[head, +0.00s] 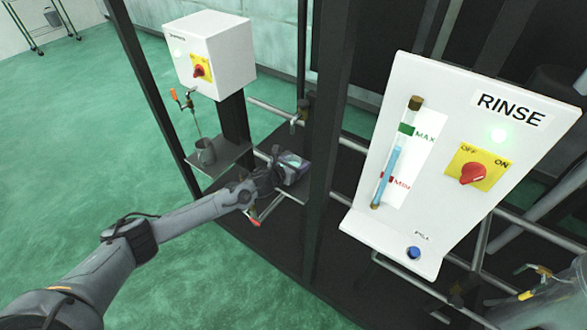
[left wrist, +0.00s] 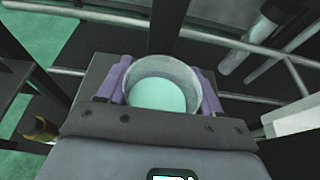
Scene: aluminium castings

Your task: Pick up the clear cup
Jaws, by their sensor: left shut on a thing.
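The clear cup (left wrist: 188,71) has a round rim and pale green showing inside it in the left wrist view. My left gripper (left wrist: 163,88) is shut on it, with a purple finger pad against each side. In the head view my left gripper (head: 283,170) is at the small low ledge between the dark posts, with the cup largely hidden by the gripper. I cannot tell whether the cup still touches the ledge.
A grey cup (head: 206,154) stands on a shelf (head: 226,160) under a tap (head: 187,102). A white switch box (head: 212,55) is above it. A dark post (head: 325,130) stands just right of my gripper, then the RINSE panel (head: 440,180). Pipes (head: 272,113) run behind.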

